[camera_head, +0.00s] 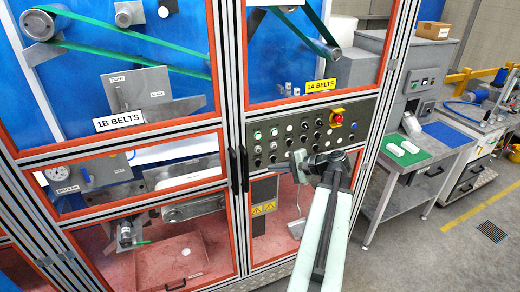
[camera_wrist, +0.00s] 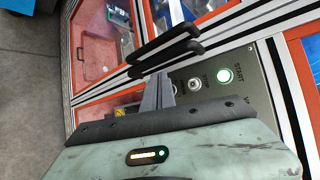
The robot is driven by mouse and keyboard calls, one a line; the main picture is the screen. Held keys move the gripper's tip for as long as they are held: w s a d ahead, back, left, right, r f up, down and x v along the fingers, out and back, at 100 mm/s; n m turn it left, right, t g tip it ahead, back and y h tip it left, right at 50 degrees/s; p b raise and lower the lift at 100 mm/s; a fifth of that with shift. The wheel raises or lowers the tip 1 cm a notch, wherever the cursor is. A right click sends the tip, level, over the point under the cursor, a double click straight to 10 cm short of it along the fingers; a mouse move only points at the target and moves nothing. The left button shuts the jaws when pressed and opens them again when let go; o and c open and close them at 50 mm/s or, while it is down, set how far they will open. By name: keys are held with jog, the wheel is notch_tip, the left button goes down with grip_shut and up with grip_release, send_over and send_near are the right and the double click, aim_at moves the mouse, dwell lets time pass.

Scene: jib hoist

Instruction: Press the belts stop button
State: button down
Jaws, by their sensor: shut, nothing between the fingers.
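The grey control panel (camera_head: 310,130) is on the machine front below the 1A BELTS sign, with several small buttons and knobs. In the wrist view a lit green button (camera_wrist: 225,76) has a START label beside it. A pale-ringed button (camera_wrist: 194,84) sits left of it; its label is too small to read for sure. I cannot tell which button is the belts stop. My gripper (camera_wrist: 158,92) is shut and empty, its fingers pointing at the panel's left part, partly covering it. In the head view my gripper (camera_head: 299,162) is at the panel's lower edge; contact cannot be told.
A red emergency stop (camera_head: 337,118) on yellow is at the panel's upper right. Black door handles (camera_wrist: 165,50) stick out close to my fingers. Orange-framed doors surround the panel. A workbench (camera_head: 425,160) stands right, with open floor before it.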

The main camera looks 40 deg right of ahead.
aim_at(258, 150)
jog(key=w+d, duration=0.1)
jog(key=w, duration=0.1)
jog(key=w+d, duration=0.1)
jog(key=w, duration=0.2)
jog(key=w+d, duration=0.1)
jog(key=w, duration=0.2)
jog(key=shift+w+d, duration=0.1)
jog(key=shift+w, duration=0.1)
dwell(2.0)
jog(key=shift+w+d, duration=0.15)
jog(key=shift+w, duration=0.25)
jog(key=shift+w+d, duration=0.2)
jog(key=shift+w, duration=0.2)
dwell(0.6)
dwell(0.3)
jog(key=shift+s+a, duration=0.35)
jog(key=shift+s, duration=0.45)
